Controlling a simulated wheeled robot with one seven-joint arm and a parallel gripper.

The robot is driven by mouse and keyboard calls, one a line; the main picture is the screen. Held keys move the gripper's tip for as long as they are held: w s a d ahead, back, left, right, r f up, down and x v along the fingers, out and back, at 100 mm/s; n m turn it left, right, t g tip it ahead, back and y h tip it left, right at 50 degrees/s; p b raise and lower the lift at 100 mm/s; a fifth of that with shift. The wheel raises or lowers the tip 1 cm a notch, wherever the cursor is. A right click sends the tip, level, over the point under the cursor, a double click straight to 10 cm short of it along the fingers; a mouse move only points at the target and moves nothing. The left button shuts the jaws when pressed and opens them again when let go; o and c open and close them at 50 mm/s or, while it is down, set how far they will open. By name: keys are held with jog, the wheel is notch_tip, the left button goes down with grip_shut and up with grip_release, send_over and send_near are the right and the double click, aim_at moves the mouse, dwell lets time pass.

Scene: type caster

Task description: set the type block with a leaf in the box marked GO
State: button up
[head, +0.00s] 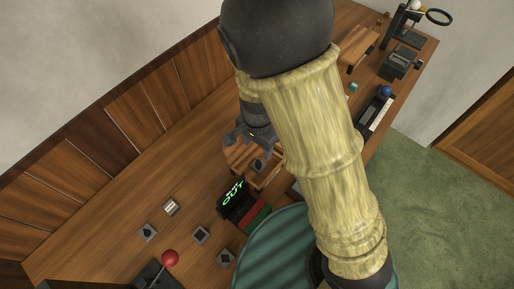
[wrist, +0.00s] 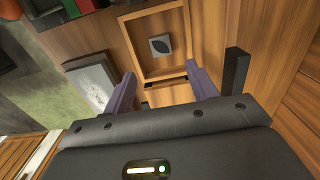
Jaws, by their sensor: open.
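A grey type block with a dark leaf shape (wrist: 160,45) lies inside a shallow wooden box with a raised rim (wrist: 127,45). In the head view the block (head: 258,165) and the box (head: 232,157) are partly covered by my arm. My gripper (wrist: 160,72) is open and empty, its purple fingers apart near the front rim of the box, with the block beyond them. In the head view the gripper (head: 248,135) is just above the box. No GO marking is readable in either view.
A black sign with green letters OUT (head: 233,192) stands beside the box. Several other blocks (head: 200,235) lie on the bench to the left, near a red-knobbed lever (head: 169,258). A device with a blue ball (head: 385,92) stands at right. A teal round seat (head: 270,250) is in front.

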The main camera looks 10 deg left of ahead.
dwell(0.8)
jog(key=d+r+n+t, duration=0.1)
jog(key=d+r+n, duration=0.2)
jog(key=d, duration=0.7)
jog(key=d+r+n+t, duration=0.1)
jog(key=d+r+n, duration=0.2)
jog(key=d+r, duration=0.5)
jog(key=s+d, duration=0.1)
jog(key=d, duration=0.1)
jog(key=shift+d+t, duration=0.3)
jog(key=shift+d, duration=0.1)
